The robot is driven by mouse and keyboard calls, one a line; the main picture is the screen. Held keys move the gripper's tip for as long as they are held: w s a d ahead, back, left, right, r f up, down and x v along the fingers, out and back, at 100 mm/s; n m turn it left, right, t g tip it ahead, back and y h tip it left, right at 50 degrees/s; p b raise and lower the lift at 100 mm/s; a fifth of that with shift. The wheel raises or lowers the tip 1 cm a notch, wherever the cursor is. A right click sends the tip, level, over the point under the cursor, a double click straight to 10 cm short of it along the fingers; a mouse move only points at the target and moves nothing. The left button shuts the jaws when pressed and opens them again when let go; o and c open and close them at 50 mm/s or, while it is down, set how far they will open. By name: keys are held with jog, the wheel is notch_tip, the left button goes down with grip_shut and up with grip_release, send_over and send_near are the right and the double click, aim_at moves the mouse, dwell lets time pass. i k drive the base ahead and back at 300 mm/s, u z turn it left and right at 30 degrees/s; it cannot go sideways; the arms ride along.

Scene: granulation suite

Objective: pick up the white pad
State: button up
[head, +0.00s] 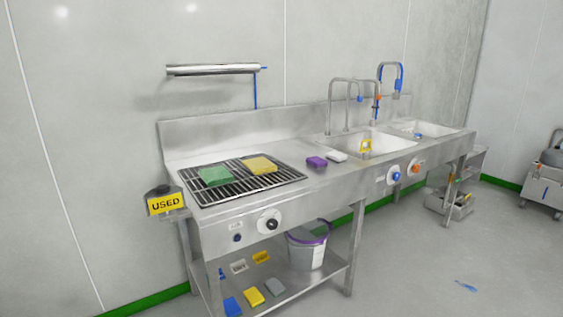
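The white pad (337,156) lies flat on the steel counter (330,171), just left of the first sink basin. A purple pad (316,162) lies close to its left. Nothing covers the white pad. My gripper does not show in the head view.
A green pad (215,176) and a yellow pad (260,165) lie on a black grate (240,186). A yellow "USED" sign (166,203) hangs at the counter's left end. Faucets (346,100) rise behind the sinks (375,145). A bucket (307,247) stands below. The floor in front is mostly clear.

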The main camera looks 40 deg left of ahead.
aim_at(336, 157)
jog(key=u, duration=1.35)
